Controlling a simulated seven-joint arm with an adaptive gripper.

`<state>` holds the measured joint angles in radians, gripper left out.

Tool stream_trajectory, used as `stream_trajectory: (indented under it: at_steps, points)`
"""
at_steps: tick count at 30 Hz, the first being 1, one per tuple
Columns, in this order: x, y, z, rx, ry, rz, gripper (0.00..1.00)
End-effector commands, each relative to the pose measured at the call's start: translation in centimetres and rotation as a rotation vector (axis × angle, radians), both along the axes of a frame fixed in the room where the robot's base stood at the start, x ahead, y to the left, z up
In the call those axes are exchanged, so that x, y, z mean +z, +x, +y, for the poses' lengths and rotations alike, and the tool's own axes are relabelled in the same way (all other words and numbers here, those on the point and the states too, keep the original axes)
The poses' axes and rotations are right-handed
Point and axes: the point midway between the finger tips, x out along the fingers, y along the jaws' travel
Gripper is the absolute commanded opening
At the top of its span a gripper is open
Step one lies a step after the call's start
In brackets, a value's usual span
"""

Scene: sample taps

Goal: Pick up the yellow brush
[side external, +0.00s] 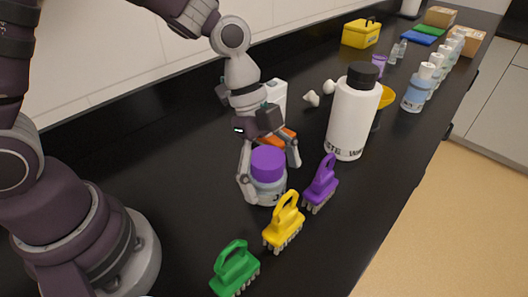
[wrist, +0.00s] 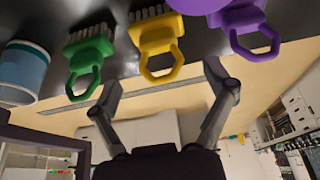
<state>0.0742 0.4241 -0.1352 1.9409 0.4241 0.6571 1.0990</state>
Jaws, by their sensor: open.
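The yellow brush (side external: 284,222) stands bristles down on the black counter, its loop handle up, between a green and a purple brush. In the wrist view the yellow brush (wrist: 155,45) is at top centre, its handle loop just beyond the fingers. My gripper (side external: 269,175) is open, its fingers pointing down, apart from the yellow brush. In the side view the fingers appear on either side of a purple-lidded jar (side external: 268,165); whether they touch it is unclear. The wrist view shows both fingers spread (wrist: 163,85) with nothing gripped.
The green brush (side external: 235,268) and purple brush (side external: 321,184) flank the yellow one closely. A tall white bottle (side external: 352,115) with a black cap stands behind. An orange item (side external: 285,135) lies behind the gripper. Several bottles and a yellow box (side external: 361,34) are farther back.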

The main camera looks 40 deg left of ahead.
Motion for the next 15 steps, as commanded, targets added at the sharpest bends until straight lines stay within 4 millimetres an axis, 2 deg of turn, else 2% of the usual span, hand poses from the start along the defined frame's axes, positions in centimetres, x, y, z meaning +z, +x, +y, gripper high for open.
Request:
stream_trajectory:
  at_steps: [10, 15]
  points:
    - [-5.5, -0.3, -2.2, 0.001, 0.002, 0.006, 0.83]
    - [-7.0, -0.2, -2.8, 0.003, 0.001, 0.0, 0.83]
